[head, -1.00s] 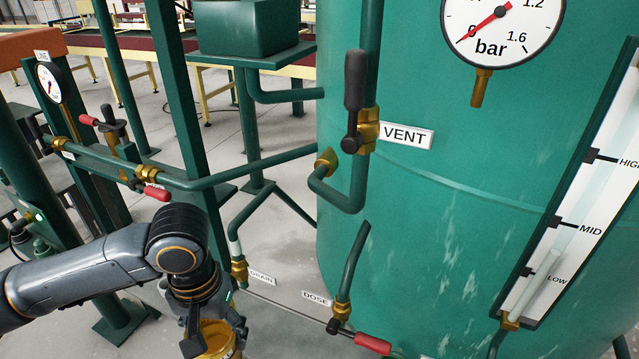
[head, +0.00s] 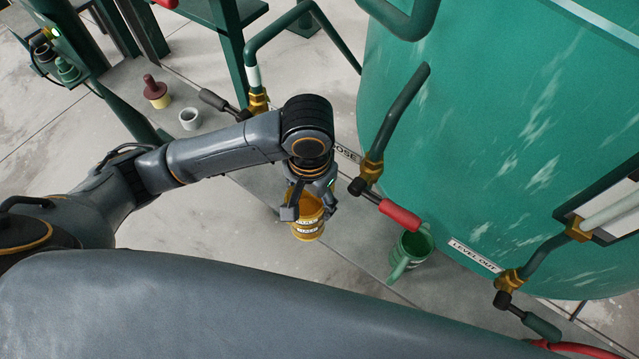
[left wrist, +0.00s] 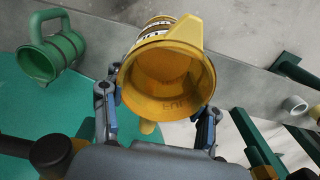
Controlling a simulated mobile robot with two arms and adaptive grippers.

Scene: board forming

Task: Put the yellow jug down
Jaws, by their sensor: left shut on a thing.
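The yellow jug (head: 307,222) hangs below my left gripper (head: 305,200) in the head view, with a dark-lettered label on its side. My left gripper is shut on it. In the left wrist view the jug (left wrist: 168,85) shows its open mouth and spout, between the two fingers of my left gripper (left wrist: 158,115). The inside that shows is plain yellow with faint letters. In the head view the jug appears over the grey ledge by the tank; I cannot tell whether its bottom touches. My right gripper is not in view.
A green jug (head: 408,252) stands right of the yellow one, under the red-handled dose valve (head: 398,214). A small white cup (head: 190,119) and a dark red-topped item (head: 156,92) stand at the upper left. The green tank (head: 500,130) rises on the right.

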